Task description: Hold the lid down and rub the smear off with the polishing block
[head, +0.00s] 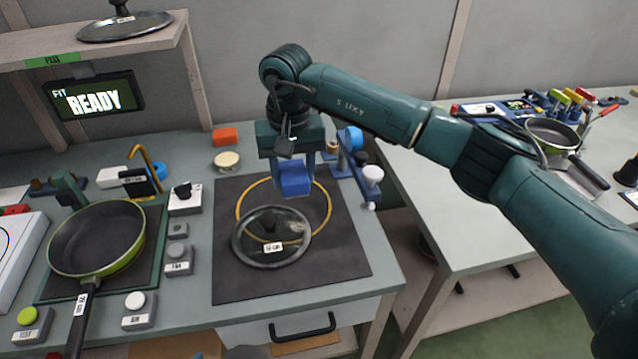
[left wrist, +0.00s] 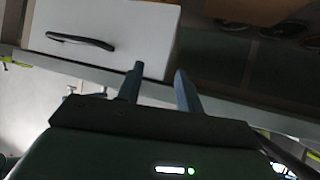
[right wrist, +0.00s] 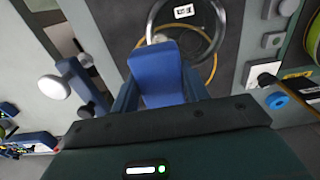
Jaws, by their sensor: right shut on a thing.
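A glass lid with a dark rim (head: 236,248) and a white label lies on the dark mat (head: 345,262), overlapping the front of a yellow ring. A pale brownish patch, likely the smear (head: 296,228), shows on the lid's upper right. My right gripper (head: 292,172) is shut on the blue polishing block (head: 294,180), held just behind the lid; whether the block touches anything is unclear. The right wrist view shows the block (right wrist: 157,72) between the fingers and part of the lid's rim beyond. My left gripper (left wrist: 160,74) has its fingers apart, empty, near the drawer front below the worktop.
A green pan (head: 98,238) sits left of the mat, with button boxes (head: 180,262) between. A blue fixture with white knobs (head: 372,174) stands right of the mat. An orange block (head: 225,136) and a round cream item (head: 227,160) lie behind. A drawer handle (head: 302,326) juts out in front.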

